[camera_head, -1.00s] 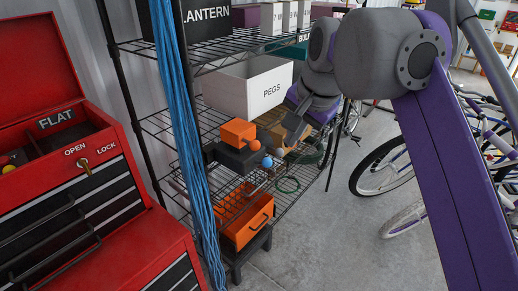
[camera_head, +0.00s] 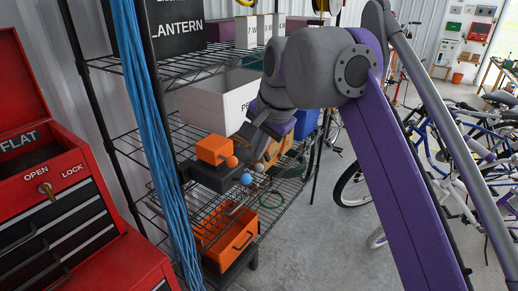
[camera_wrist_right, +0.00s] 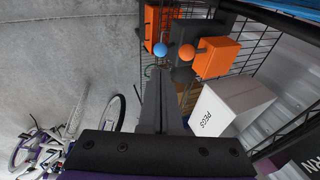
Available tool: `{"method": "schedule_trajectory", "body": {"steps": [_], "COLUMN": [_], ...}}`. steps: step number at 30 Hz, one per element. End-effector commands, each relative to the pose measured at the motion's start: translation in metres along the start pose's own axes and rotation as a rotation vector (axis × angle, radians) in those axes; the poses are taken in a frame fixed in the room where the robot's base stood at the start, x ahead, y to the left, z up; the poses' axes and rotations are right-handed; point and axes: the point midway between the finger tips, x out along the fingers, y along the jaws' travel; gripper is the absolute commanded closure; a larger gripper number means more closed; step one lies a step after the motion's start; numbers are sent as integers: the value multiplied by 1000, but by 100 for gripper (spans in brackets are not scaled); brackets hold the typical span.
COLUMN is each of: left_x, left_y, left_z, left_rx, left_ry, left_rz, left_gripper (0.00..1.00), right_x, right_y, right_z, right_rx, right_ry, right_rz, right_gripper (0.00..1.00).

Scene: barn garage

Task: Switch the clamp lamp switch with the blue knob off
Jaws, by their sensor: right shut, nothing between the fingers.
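The blue knob (camera_head: 246,178) is a small ball on the front of a dark box (camera_head: 208,177) on the wire shelf. An orange box (camera_head: 213,149) sits on the dark box, with an orange ball knob (camera_head: 232,162) just up and left of the blue one. My right gripper (camera_head: 241,139) is shut and empty, above the knobs and apart from them. In the right wrist view the shut fingers (camera_wrist_right: 163,76) point toward the blue knob (camera_wrist_right: 160,49), with the orange knob (camera_wrist_right: 187,52) to its right. No lamp is clearly visible. My left gripper is out of view.
The white PEGS bin (camera_head: 215,101) stands behind on the shelf, close to my right arm. Blue cables (camera_head: 149,130) hang at the shelf's left front. An orange crate (camera_head: 226,234) is below. A red tool chest (camera_head: 60,200) stands left; bicycles (camera_head: 450,150) stand right.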

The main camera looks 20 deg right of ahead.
Motion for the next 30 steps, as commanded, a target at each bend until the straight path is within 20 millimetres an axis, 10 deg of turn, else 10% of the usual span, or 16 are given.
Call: {"method": "schedule_trajectory", "body": {"steps": [13,30], "left_x": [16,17], "left_y": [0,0], "left_z": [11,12], "left_rx": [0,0], "left_ry": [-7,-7], "left_rz": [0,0], "left_gripper": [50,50], "right_x": [87,100], "right_y": [0,0], "right_z": [1,0], "right_rx": [0,0], "right_ry": [0,1], "right_rz": [-1,-2], "right_gripper": [100,100]}}
